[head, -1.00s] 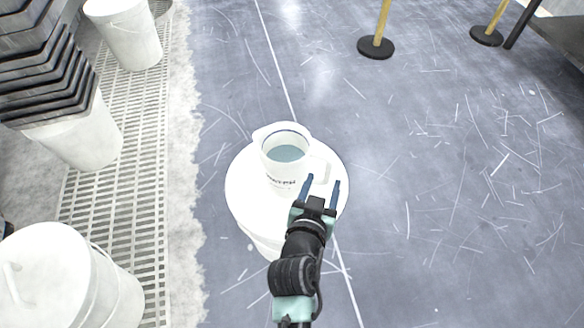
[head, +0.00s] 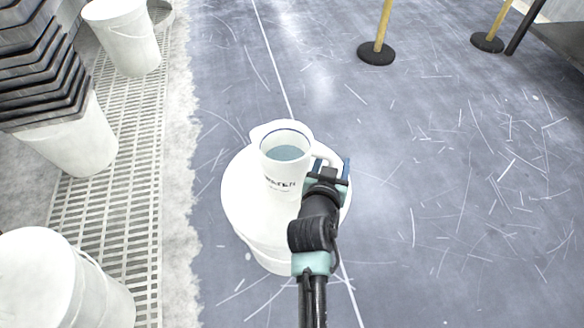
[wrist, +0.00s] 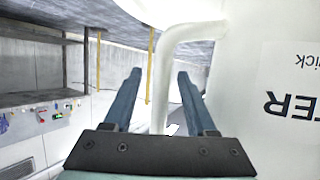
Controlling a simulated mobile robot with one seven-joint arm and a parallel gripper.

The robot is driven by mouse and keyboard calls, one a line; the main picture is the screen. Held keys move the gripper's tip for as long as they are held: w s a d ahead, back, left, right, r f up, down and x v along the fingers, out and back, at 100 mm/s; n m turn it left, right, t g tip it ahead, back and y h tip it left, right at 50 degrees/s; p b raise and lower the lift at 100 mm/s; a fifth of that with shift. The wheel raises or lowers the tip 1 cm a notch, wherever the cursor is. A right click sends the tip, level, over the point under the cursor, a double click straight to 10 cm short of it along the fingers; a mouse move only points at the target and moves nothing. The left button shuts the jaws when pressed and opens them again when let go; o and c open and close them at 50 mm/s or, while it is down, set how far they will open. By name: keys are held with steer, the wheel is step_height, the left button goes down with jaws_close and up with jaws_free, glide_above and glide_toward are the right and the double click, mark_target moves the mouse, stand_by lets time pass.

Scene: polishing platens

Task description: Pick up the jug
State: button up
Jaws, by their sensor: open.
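The white jug (head: 283,172) stands upright on a round white bucket lid (head: 245,205) and holds bluish liquid. Its handle is on the right side, toward my gripper, and is partly hidden by it in the head view. My gripper (head: 332,166) is open at the handle. In the wrist view the jug's body (wrist: 270,100) with printed letters fills the right side. The handle (wrist: 163,85) runs between the two blue fingers of my gripper (wrist: 158,88), with gaps visible on both sides.
White buckets (head: 125,35) and a stack of dark trays (head: 40,70) stand on the left, by a floor grating (head: 125,195). Yellow posts on black bases (head: 376,52) stand at the back right. The scratched floor on the right is clear.

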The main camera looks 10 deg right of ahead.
jaws_close()
stand_by(1.1)
steer(key=shift+r, duration=0.2)
